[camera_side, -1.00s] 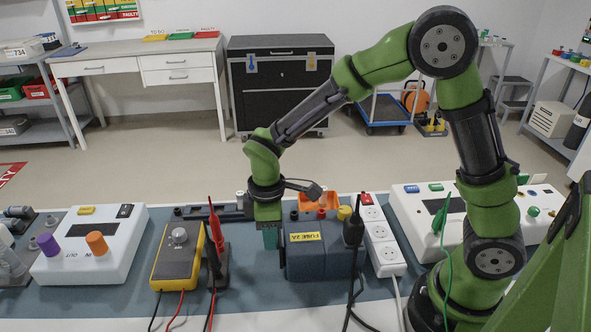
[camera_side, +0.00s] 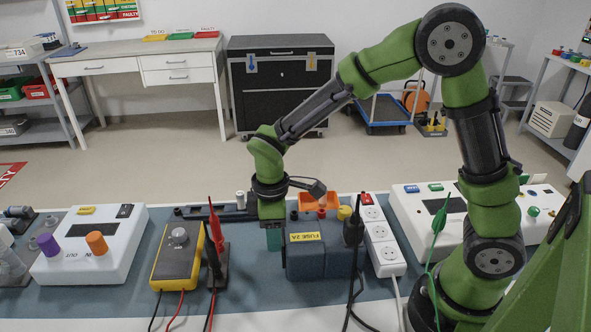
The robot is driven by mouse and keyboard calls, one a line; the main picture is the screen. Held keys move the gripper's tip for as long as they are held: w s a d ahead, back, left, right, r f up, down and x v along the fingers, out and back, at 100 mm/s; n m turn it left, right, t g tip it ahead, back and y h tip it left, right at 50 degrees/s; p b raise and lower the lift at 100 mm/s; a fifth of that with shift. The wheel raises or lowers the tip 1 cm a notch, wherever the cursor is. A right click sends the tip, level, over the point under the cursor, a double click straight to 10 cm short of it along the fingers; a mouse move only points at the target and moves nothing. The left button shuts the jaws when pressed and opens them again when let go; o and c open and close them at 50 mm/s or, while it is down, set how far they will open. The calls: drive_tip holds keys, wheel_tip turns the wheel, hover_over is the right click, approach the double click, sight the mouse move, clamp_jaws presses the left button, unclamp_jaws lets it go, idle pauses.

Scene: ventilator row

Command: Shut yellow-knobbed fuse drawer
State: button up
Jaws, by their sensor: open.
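The blue-grey fuse box (camera_side: 304,261) with a yellow label marked FUSE 2A stands on the bench mat, right of my gripper. A yellow knob (camera_side: 344,213) shows at its back right edge, beside a red one (camera_side: 321,213). How far any drawer stands out cannot be told from this side. My gripper (camera_side: 273,240) points down close to the left side of the box, with a teal fingertip showing. It is open and I see nothing in it. Whether it touches the box is unclear.
A yellow multimeter (camera_side: 173,257) and probes in a stand (camera_side: 217,258) are to the left. A white socket strip (camera_side: 384,243) and a black probe (camera_side: 353,229) are close on the right. An orange bin (camera_side: 318,200) lies behind the box. White panels flank the mat.

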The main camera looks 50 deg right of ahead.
drive_tip(key=shift+r, duration=2.85)
drive_tip(key=shift+f+m, duration=0.1)
drive_tip(key=shift+m, duration=0.3)
drive_tip(key=shift+s+f+m, duration=0.1)
drive_tip(key=shift+s+m, duration=0.45)
drive_tip(key=shift+m, duration=0.15)
drive_tip(key=s+d+r+m+t+y, duration=0.2)
drive_tip(key=s+d+r+m+t, duration=0.5)
drive_tip(key=s+r+m, duration=0.3)
drive_tip(key=shift+s+d+r+m, duration=0.35)
drive_tip(key=shift+s+r, duration=0.35)
drive_tip(key=shift+r, duration=0.55)
